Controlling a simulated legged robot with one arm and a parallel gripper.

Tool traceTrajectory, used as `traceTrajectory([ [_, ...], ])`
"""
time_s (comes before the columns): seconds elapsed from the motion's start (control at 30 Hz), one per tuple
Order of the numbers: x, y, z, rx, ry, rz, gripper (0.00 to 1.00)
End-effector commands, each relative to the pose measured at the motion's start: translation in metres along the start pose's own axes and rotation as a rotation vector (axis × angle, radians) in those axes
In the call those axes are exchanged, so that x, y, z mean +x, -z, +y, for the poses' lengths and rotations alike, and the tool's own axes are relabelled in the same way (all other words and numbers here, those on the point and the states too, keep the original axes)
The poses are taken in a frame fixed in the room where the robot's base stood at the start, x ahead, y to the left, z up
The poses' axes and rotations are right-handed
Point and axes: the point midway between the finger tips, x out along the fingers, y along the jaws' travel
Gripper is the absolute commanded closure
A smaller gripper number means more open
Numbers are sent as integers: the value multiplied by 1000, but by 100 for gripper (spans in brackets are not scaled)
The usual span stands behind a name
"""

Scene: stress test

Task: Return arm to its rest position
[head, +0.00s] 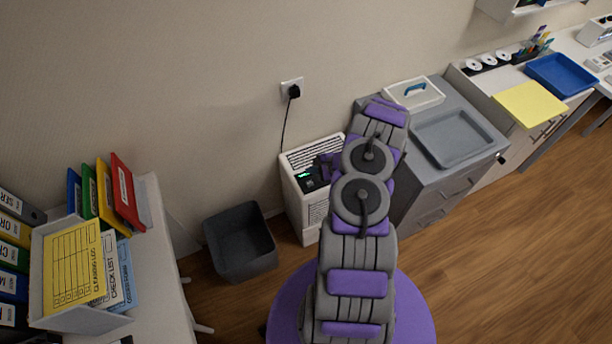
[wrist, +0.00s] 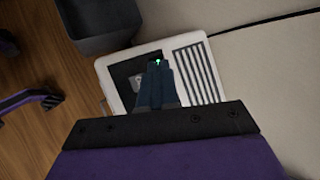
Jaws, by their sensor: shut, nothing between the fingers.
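My arm, grey and purple, stretches forward from the bottom middle of the head view. My gripper (wrist: 158,66) shows in the wrist view as dark fingers close together, shut and empty. It is over the control panel of a white boxy appliance (wrist: 188,78), near a small green light. I cannot tell whether the fingertips touch the panel. In the head view the same white appliance (head: 298,204) stands on the floor against the wall, its green display lit. My gripper (head: 322,170) is small there, at its top right, partly hidden by my arm.
A dark grey bin (head: 240,243) stands left of the appliance. A grey drawer cabinet (head: 455,185) with a grey tray (head: 452,138) is close on the right of my arm. A white desk (head: 160,255) with folders is at left. Wooden floor (head: 500,270) is clear at right.

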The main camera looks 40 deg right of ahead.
Motion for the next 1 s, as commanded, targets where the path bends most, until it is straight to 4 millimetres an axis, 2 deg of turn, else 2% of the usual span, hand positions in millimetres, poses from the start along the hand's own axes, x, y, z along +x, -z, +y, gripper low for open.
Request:
traceTrajectory([
  [0.27,0,-1,-1,-2,0,-1,100],
  [0.37,-1,-13,-9,-24,-4,-18,100],
  [0.43,-3,-32,-21,-59,-12,-43,100],
  [0.57,-11,-88,-50,-166,-37,-115,100],
  [0.7,-24,-160,-72,-294,-83,-206,100],
  [0.8,-37,-209,-81,-385,-120,-264,100],
  [1.0,-69,-297,-82,-564,-209,-362,100],
])
